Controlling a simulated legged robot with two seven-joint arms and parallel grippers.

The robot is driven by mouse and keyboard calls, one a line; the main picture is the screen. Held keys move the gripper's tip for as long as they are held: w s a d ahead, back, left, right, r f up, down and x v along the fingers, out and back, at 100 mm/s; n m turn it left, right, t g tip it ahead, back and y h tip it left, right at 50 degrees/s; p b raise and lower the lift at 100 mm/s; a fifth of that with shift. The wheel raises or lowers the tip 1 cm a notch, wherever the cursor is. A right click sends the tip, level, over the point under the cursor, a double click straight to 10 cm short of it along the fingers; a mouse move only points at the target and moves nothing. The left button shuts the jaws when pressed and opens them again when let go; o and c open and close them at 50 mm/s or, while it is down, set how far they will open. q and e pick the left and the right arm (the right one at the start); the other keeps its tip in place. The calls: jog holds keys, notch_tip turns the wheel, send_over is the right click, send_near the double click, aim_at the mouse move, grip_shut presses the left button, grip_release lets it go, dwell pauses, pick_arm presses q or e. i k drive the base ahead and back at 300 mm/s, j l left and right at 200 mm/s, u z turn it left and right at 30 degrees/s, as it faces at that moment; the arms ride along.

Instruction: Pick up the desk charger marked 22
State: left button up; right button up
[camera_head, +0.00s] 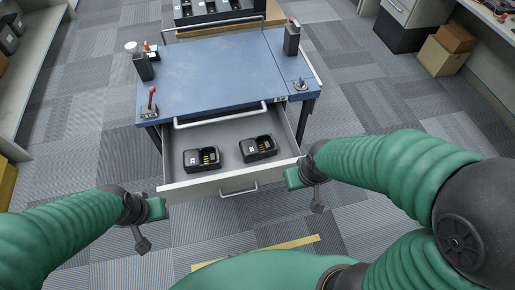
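Two black desk chargers lie in the open drawer (222,137) of a blue-topped cart: one on the left (203,158) and one on the right (258,147). Each has a small white label, too small to read, so I cannot tell which is marked 22. My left gripper (148,222) is in front of the drawer's left front corner, apart from both chargers. My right gripper (305,190) is at the drawer's right front corner, also apart from them. I cannot make out whether the fingers of either gripper are open. Neither visibly holds anything.
The blue cart top (210,78) stands behind the drawer, with radios and small items along its edges. The drawer's front panel (230,181) carries a handle. Cardboard boxes (446,50) stand on the floor at upper right. The drawer floor around the chargers is clear.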

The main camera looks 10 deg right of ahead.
aim_at(252, 149)
jog(key=i+j+z, duration=0.45)
jog(key=j, duration=0.2)
jog(key=i+j+z, duration=0.2)
jog(key=j, duration=0.15)
